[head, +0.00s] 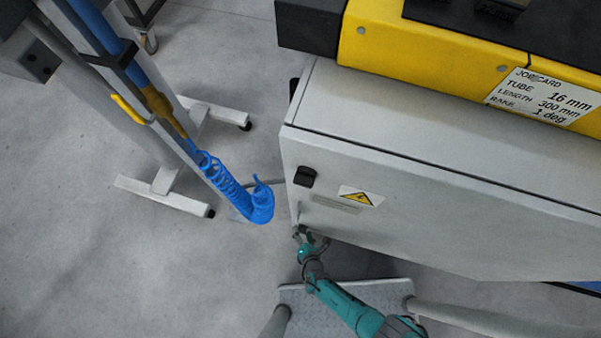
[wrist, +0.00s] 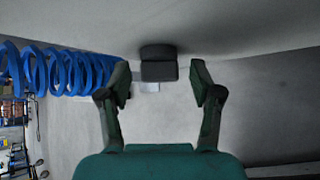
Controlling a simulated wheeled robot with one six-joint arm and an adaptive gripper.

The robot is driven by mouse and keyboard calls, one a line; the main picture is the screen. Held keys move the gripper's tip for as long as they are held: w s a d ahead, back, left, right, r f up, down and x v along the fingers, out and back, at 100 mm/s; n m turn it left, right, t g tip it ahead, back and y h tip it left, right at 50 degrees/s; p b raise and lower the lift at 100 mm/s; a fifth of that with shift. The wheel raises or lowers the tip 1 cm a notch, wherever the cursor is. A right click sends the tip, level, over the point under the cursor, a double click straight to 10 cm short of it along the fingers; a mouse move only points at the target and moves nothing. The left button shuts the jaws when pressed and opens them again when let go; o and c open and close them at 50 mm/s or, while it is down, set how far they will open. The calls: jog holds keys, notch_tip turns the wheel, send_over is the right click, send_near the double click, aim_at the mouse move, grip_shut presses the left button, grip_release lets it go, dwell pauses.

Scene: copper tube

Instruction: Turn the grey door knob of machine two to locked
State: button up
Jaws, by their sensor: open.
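In the head view a dark knob (head: 305,176) sits on the front of the pale grey cabinet (head: 420,205), near its left edge. My gripper (head: 311,238) is below that knob, close to the cabinet's lower left corner. In the wrist view my gripper (wrist: 159,80) is open, with a finger on each side of a dark grey knob (wrist: 158,70). There is a visible gap between the knob and each finger in the picture. I cannot tell how far the fingertips are from it in depth. The knob's lock markings are not readable.
A yellow warning label (head: 361,196) is right of the knob. A blue coiled hose (head: 232,180) hangs left of the cabinet and shows near the left finger in the wrist view (wrist: 50,72). A yellow machine (head: 430,50) with a job card (head: 545,95) is behind.

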jog(key=c, duration=1.1)
jog(key=shift+c, duration=0.2)
jog(key=shift+w+a+r+n+g+h, duration=0.1)
jog(key=shift+a+n+g+h, duration=0.1)
jog(key=shift+n+g+h, duration=0.95)
jog(key=shift+a+n+g+h, duration=0.1)
jog(key=shift+n+g+h, duration=0.3)
jog(key=shift+h, duration=1.15)
jog(key=shift+n, duration=0.25)
